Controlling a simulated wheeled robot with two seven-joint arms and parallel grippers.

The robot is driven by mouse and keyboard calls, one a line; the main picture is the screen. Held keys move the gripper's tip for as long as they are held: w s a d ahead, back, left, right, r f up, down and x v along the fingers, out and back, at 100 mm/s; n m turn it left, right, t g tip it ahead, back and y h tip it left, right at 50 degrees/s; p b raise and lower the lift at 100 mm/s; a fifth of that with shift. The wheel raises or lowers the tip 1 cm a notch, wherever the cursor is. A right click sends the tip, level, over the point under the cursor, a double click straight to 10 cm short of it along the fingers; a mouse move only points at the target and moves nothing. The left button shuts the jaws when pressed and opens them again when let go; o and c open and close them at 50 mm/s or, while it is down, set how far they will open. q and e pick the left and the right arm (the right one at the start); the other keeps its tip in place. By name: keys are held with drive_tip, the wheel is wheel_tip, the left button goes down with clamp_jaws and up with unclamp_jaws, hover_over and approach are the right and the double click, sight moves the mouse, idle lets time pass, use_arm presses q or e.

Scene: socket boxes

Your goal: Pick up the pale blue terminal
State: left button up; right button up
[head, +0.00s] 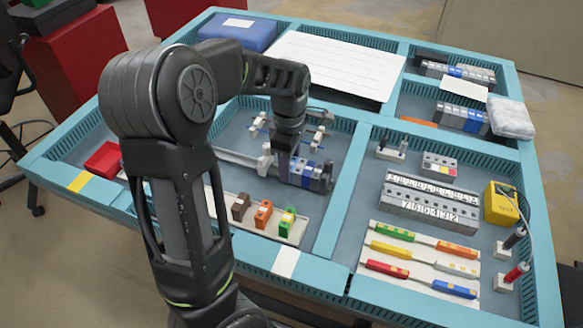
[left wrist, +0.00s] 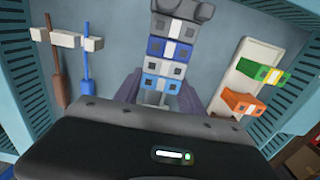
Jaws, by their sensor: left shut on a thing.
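The pale blue terminal (left wrist: 160,84) shows in the left wrist view at the near end of a row of terminals, beside a white one (left wrist: 164,68) and a darker blue one (left wrist: 169,49). My left gripper (left wrist: 156,97) is shut on it, with one finger on each side. In the head view my left gripper (head: 284,155) reaches down at the left end of the terminal row (head: 314,176). The gripper and wrist partly hide that end there. I cannot tell whether the terminal is lifted from the row. My right gripper is not in view.
A white strip with brown, orange (head: 263,213) and green (head: 287,222) pieces lies just in front. Two screwdrivers (left wrist: 86,62) rest on white holders beside the row. Blue tray dividers (head: 343,190) bound this compartment. A yellow device (head: 501,204) stands at the right.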

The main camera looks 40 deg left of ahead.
use_arm(q)
clamp_jaws()
drive_tip(key=shift+r, duration=0.1)
drive_tip(key=shift+w+r, duration=0.1)
drive_tip(key=shift+r, duration=0.25)
wheel_tip(320, 180, up, 9)
drive_tip(key=shift+r, duration=0.1)
idle(0.6)
